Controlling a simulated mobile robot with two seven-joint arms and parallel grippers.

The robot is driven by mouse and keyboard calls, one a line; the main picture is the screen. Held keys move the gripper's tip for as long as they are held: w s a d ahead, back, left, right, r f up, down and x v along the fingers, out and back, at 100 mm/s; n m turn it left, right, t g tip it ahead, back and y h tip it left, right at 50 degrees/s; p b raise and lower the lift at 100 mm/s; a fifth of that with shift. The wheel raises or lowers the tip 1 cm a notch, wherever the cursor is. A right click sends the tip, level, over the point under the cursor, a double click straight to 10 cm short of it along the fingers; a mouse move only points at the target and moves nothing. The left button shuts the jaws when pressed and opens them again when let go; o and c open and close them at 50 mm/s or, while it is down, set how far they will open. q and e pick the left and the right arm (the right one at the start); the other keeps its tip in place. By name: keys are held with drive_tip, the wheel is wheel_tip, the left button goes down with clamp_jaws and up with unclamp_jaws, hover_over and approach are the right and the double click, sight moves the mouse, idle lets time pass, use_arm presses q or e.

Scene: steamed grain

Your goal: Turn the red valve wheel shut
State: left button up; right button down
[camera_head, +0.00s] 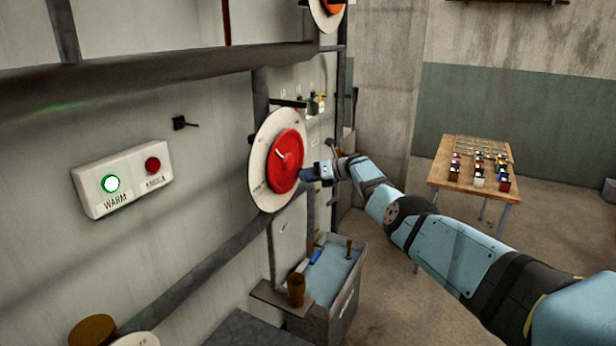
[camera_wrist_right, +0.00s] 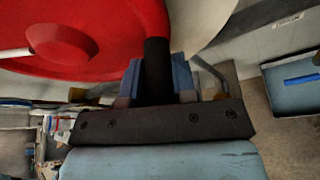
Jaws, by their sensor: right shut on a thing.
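The red valve wheel (camera_head: 284,161) is mounted on a round pale plate (camera_head: 258,165) on the wall, near the middle of the head view. A white pointer mark shows on its face. My right gripper (camera_head: 308,174) is at the wheel's right edge. In the right wrist view, the red wheel (camera_wrist_right: 75,45) fills the upper left, and its rim runs down toward the gripper. There my right gripper (camera_wrist_right: 158,80) is shut around a dark handle (camera_wrist_right: 157,65) at the rim. The fingertips are partly hidden. My left gripper is not in view.
A white box (camera_head: 124,178) with a lit green-ringed lamp and a red button is on the wall at left. A grey bin (camera_head: 345,304) stands below the wheel. A wooden table (camera_head: 459,148) with small coloured items stands at right. Open floor lies between.

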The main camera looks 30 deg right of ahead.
drive_tip(key=shift+r, duration=0.1)
drive_tip(key=c, duration=0.9)
unclamp_jaws()
drive_tip(key=shift+s+d+r+p, duration=0.3)
drive_tip(key=shift+s+d+p, duration=0.05)
drive_tip(key=shift+p, duration=0.2)
drive_tip(key=v, duration=1.2)
drive_tip(key=shift+s+d+p, duration=0.25)
drive_tip(key=shift+s+p, duration=0.05)
drive_tip(key=shift+c, duration=0.4)
